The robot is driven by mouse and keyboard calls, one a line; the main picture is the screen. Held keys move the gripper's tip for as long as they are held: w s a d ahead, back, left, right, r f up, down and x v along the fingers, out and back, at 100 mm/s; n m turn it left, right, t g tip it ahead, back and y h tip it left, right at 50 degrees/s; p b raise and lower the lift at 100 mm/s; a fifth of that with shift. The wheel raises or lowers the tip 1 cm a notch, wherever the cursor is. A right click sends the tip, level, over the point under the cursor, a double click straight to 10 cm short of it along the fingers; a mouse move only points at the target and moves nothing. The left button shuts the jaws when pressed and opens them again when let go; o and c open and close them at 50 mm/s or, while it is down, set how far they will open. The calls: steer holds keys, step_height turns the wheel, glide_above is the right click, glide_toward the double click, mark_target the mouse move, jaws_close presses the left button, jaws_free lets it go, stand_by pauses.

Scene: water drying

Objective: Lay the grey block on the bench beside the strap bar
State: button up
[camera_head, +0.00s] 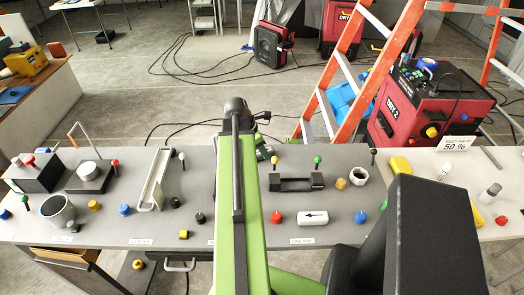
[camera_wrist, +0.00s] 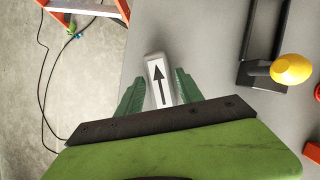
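The grey block (camera_wrist: 160,78) is pale, with a black arrow on its upper face. In the wrist view it sits between the green fingers of my gripper (camera_wrist: 160,92), which appear shut on it. It is over or near the bench's back edge; its height above the bench is hard to tell. In the head view my arm hides the block and most of the gripper. The black bar on the bench, which looks like the strap bar (camera_head: 297,184), lies just right of my arm. Part of it shows at upper right in the wrist view (camera_wrist: 250,76).
A white block with a left-pointing arrow (camera_head: 313,217) lies in front of the bar. A red knob (camera_head: 277,217) and a yellow-brown knob (camera_head: 341,184) are near. A yellow knob (camera_wrist: 291,69) stands beside the bar. An orange ladder (camera_head: 335,75) stands behind the bench.

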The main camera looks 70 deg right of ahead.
steer(key=shift+o, duration=0.6)
steer(key=shift+r+p, duration=0.55)
steer(key=p+v, duration=1)
steer(key=v, duration=0.1)
steer(key=shift+w+a, duration=0.15)
steer(key=shift+a, duration=0.05)
